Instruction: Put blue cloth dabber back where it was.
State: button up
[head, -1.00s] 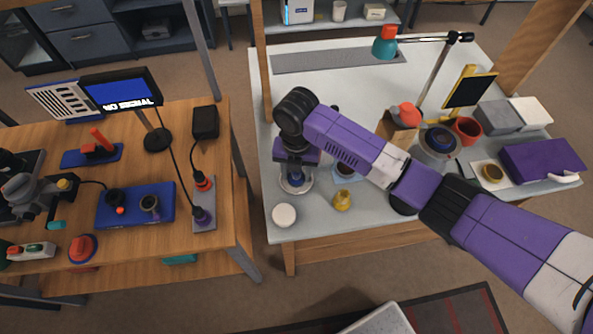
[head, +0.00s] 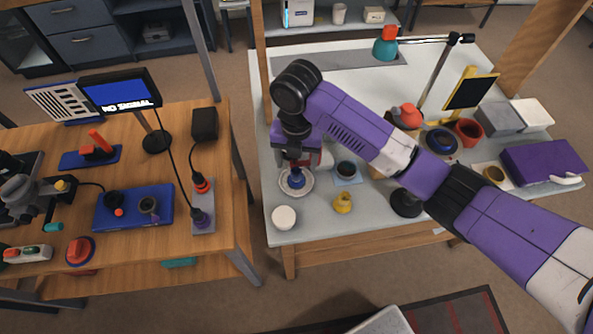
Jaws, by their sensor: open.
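A small dark-blue piece, which looks like the blue cloth dabber (head: 296,180), sits on a round white dish (head: 283,187) near the left edge of the white table. My gripper (head: 297,168) points down directly over it and is open. The fingers partly hide the blue piece, and I cannot tell whether they touch it.
A white round pot (head: 284,217) and a yellow piece (head: 343,203) are in front. A dark-blue disc (head: 441,141) and a red pot (head: 468,131) are farther right.

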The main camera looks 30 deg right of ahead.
aim_at(296, 171)
jog(key=shift+r+b, duration=0.3)
jog(key=shift+r, duration=2.5)
